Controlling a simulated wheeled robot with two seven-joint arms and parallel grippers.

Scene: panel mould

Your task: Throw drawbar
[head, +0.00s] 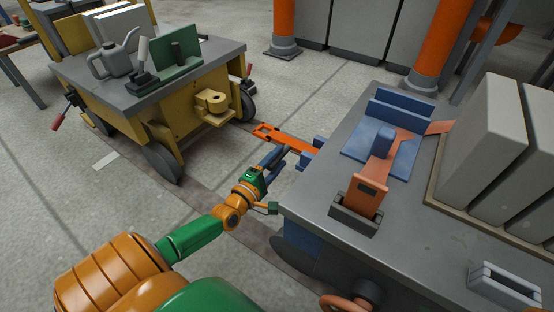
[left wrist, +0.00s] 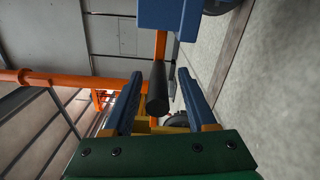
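The orange drawbar (head: 283,138) reaches out from the blue bracket (head: 313,152) on the grey-topped cart towards the yellow cart. Its far end lies short of the yellow hitch (head: 212,104), with a gap between. My left gripper (head: 276,155) is beside the drawbar's near side. In the left wrist view, its blue fingers (left wrist: 160,85) are spread. A black grip (left wrist: 157,92) on an orange lever (left wrist: 160,48) appears between them, with gaps on both sides. The lever comes from a blue block (left wrist: 173,12). The head view hides this grip. My right gripper is in neither view.
The yellow cart (head: 200,62) stands at the back left, carrying a can and a green fixture. The grey cart top (head: 320,185) at right holds a blue and orange fixture (head: 382,145) and grey panels (head: 482,125). Open floor lies between the carts.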

